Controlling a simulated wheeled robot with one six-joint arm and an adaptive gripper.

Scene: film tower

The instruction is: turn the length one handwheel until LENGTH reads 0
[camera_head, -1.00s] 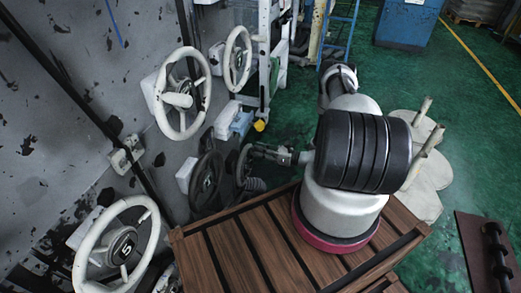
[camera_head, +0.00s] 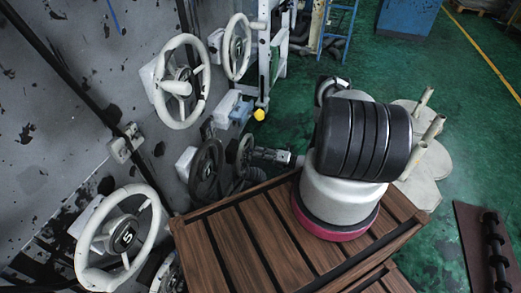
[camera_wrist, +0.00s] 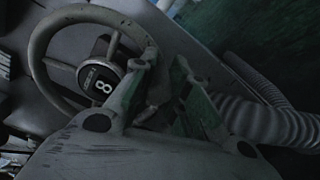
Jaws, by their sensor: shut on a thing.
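A pale grey handwheel (camera_wrist: 45,55) fills the left of the wrist view. Its dark hub window (camera_wrist: 103,84) shows a digit that looks like 8. My gripper (camera_wrist: 160,78) is at the right side of this wheel, its fingers closed about the rim near a spoke. The exact contact is dark and partly hidden by the fingers. In the head view my gripper (camera_head: 257,154) reaches a small wheel (camera_head: 242,157), seen nearly edge-on, behind the wooden slatted platform. No label reading LENGTH can be made out.
A dark handwheel (camera_head: 206,170) is close left of my gripper. White handwheels stand on the wall, one marked 5 (camera_head: 123,236), others above (camera_head: 182,82) and behind (camera_head: 237,47). A ribbed hose (camera_wrist: 265,122) runs beside the gripper. The slatted platform (camera_head: 215,262) is in front.

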